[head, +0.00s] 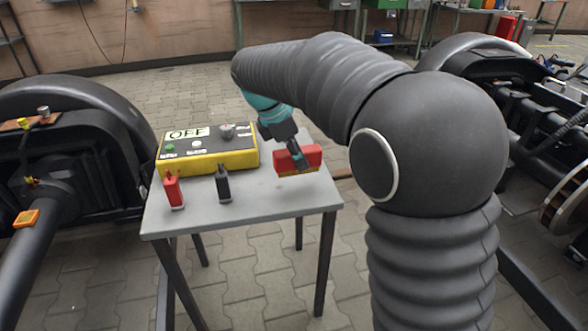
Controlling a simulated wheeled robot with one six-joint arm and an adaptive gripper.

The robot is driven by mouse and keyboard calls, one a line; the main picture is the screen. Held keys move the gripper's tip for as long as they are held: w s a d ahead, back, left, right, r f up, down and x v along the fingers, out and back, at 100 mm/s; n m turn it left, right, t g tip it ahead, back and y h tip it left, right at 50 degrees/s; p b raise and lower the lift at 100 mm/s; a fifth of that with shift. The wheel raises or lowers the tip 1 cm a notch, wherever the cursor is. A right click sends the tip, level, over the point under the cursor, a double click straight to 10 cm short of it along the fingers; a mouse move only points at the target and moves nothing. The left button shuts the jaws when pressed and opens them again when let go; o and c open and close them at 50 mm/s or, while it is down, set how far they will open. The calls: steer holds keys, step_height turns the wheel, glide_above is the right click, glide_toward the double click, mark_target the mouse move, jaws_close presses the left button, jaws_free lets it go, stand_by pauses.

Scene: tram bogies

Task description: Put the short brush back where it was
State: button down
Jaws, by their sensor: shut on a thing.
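The short brush (310,156) is a red block with a yellowish strip along its lower edge. It is at the right part of the small grey table (265,205). My gripper (299,163) reaches down from above and is shut on the brush, its dark fingers covering part of the near face. The brush is roughly level. I cannot tell whether its underside touches the tabletop or is just above it.
A yellow box (208,157) marked OFF stands at the table's back left. In front of it stand a red clamp (173,190) and a black clamp (223,184). The front right tabletop is clear. Dark bogies (75,130) flank the table.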

steer(key=shift+w+a+f, duration=0.45)
steer(key=shift+w+f, duration=0.15)
steer(key=shift+w, duration=0.1)
steer(key=shift+f+b, duration=0.3)
steer(key=shift+f, duration=1.6)
steer(key=shift+f, duration=0.1)
steer(key=c, duration=0.8)
jaws_free()
steer(key=shift+o, duration=0.2)
steer(key=p+v, duration=0.2)
steer(key=v, duration=1)
